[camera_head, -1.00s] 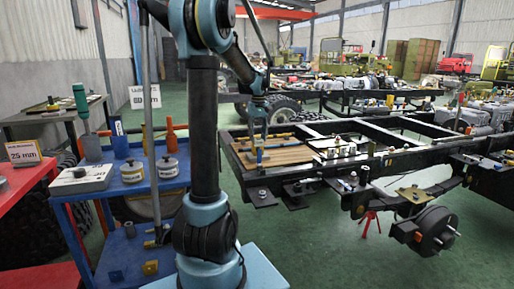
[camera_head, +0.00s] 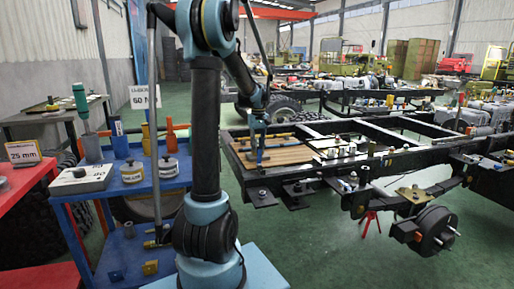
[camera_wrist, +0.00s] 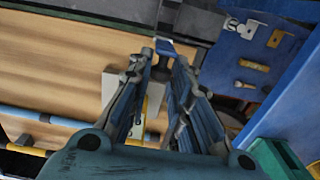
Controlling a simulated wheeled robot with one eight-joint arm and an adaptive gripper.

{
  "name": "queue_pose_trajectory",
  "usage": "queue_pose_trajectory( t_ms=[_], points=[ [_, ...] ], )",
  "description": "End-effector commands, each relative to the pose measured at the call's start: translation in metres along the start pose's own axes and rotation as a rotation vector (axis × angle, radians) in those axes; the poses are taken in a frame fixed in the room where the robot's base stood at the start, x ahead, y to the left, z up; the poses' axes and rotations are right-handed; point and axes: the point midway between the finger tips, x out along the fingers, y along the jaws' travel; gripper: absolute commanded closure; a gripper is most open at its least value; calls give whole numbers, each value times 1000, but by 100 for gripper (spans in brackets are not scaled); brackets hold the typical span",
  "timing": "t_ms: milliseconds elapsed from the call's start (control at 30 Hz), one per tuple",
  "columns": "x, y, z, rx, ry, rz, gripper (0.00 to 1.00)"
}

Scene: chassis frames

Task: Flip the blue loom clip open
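A small blue piece that looks like the loom clip (camera_wrist: 178,48) shows in the wrist view just beyond my fingertips, beside the dark frame rail. My gripper (camera_wrist: 165,62) points at it with a narrow gap between its two fingers. No object is clearly held in that gap, and I cannot tell whether the fingertips touch the clip. In the head view my gripper (camera_head: 259,158) reaches down at the near left end of the black chassis frame (camera_head: 400,163), by the wooden board. The clip cannot be made out there, and its lid position is unclear.
The wooden board (camera_head: 287,156) carries thin rods left of my fingers in the wrist view. Metal parts (camera_head: 340,151) stand to its right on the chassis. A blue cart (camera_head: 165,185) with canisters and a grey box (camera_head: 82,178) stands at left. Open green floor lies in front.

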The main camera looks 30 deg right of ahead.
Motion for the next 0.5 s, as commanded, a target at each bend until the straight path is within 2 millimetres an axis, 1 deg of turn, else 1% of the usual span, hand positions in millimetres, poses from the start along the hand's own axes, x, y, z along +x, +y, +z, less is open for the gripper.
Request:
queue_pose_trajectory(
  t_ms=[133,233,500],
  points=[
    [0,0,-1,0,0,-1,100],
    [1,0,-5,-1,0,-1,100],
    [12,-1,-32,-2,2,-1,100]
  ],
)
